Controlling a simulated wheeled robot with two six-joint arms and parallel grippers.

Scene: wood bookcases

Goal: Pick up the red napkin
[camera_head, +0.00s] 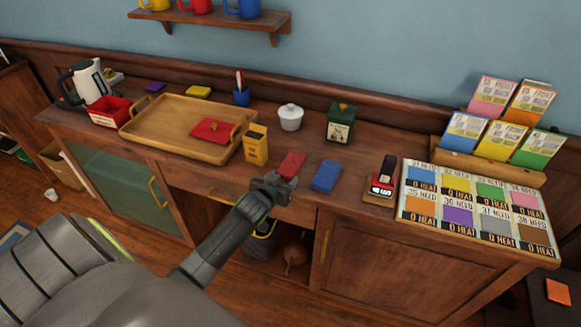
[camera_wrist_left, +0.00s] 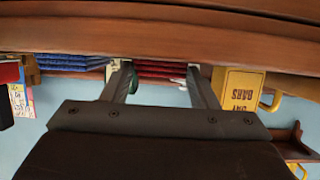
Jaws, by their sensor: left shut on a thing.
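A red napkin stack (camera_head: 291,164) lies on the wooden counter near its front edge, between a yellow box and a blue napkin stack. My left gripper (camera_head: 272,186) reaches it from the front, at the counter's edge. In the left wrist view the layered red napkin (camera_wrist_left: 160,68) sits between the two fingers of the left gripper (camera_wrist_left: 158,82), which is shut on it. I cannot see clear lift off the counter. My right gripper is not in view.
The blue stack (camera_head: 326,176) lies close on the right and the yellow box (camera_head: 256,146) close on the left. A wooden tray (camera_head: 165,142) holds another red item (camera_head: 211,130). A red and black device (camera_head: 383,182) and a card board (camera_head: 471,207) stand farther right.

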